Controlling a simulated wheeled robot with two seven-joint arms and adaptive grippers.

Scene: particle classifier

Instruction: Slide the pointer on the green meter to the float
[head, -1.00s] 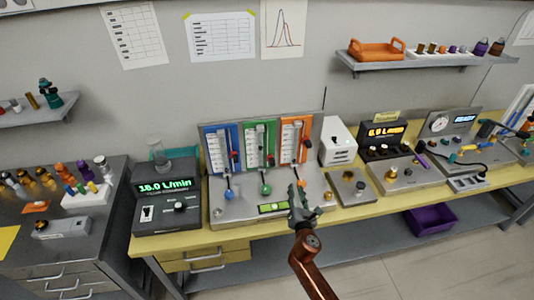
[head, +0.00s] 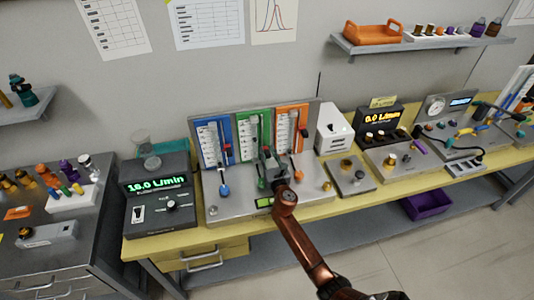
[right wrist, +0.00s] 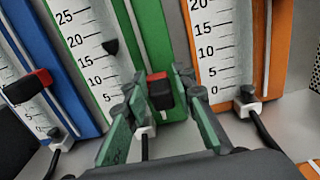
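The green meter (head: 254,114) stands between the blue and orange meters. In the right wrist view its green panel (right wrist: 152,30) carries a white scale. Its float, a small dark cone (right wrist: 110,47), sits in the tube between the 15 and 20 marks. Its pointer, a red and black block (right wrist: 160,91), sits lower than the float on the rail to the right. My right gripper (head: 266,156) is at the green meter. Its fingers stand apart on both sides of the pointer; firm contact cannot be told. My left gripper is not in view.
The blue meter (head: 213,124) with a red slider (right wrist: 28,86) is close on the left. The orange meter (head: 291,112) is close on the right. A white box (head: 332,130) and other instruments stand further right. A flow readout unit (head: 160,205) stands at left.

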